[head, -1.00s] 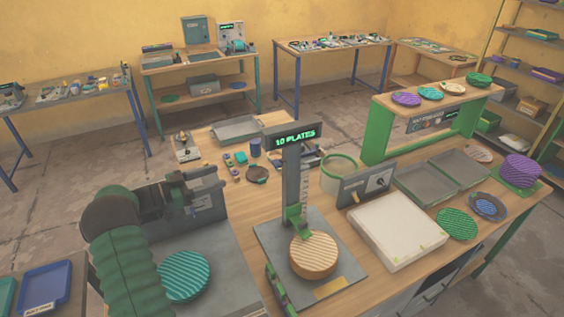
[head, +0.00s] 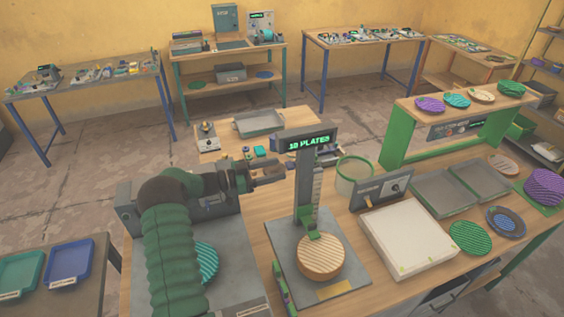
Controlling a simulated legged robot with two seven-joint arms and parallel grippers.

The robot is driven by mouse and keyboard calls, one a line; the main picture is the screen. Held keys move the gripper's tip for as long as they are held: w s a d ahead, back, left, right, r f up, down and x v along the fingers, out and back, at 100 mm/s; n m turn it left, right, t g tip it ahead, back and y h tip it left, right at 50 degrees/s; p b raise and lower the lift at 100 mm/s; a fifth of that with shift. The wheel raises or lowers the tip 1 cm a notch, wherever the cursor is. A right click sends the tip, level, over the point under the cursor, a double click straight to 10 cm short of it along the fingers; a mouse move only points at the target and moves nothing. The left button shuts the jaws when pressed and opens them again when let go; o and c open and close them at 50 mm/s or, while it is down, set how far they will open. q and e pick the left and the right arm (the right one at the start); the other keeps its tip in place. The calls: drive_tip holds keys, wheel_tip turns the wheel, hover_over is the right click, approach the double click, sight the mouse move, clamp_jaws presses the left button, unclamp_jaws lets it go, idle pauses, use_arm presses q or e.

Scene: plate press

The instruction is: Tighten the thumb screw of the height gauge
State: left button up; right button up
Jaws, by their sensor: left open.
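The height gauge (head: 308,195) stands on a grey base plate with an upright scaled post. Its sign (head: 308,144) reads "10 PLATES". A green slider (head: 307,222) sits low on the post, just above a stack of tan ridged plates (head: 320,256). I cannot make out the thumb screw clearly. My left gripper (head: 284,171) is open, seemingly empty, and points right. In the picture it is just left of the post, below the sign and above the slider. I cannot tell whether it touches the post. My right gripper is out of view.
A teal plate stack (head: 208,262) is partly behind my left arm. A control box (head: 383,188), white block (head: 408,238), grey trays (head: 447,192) and green shelf stand (head: 393,145) fill the right. Small items lie behind the gauge. Blue (head: 69,264) and teal trays are at lower left.

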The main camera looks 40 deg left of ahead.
sight(290, 165)
use_arm(q)
drive_tip(key=x, duration=0.3)
drive_tip(key=shift+s+d+r+p, duration=0.1)
drive_tip(key=shift+d+r+p, duration=0.1)
drive_tip(key=shift+d+p, duration=0.1)
drive_tip(key=shift+a+f, duration=0.15)
drive_tip(key=shift+a, duration=0.2)
drive_tip(key=shift+c, duration=0.2)
drive_tip(key=shift+a, duration=0.1)
drive_tip(key=shift+c, duration=1)
drive_tip(key=shift+d, duration=0.2)
clamp_jaws()
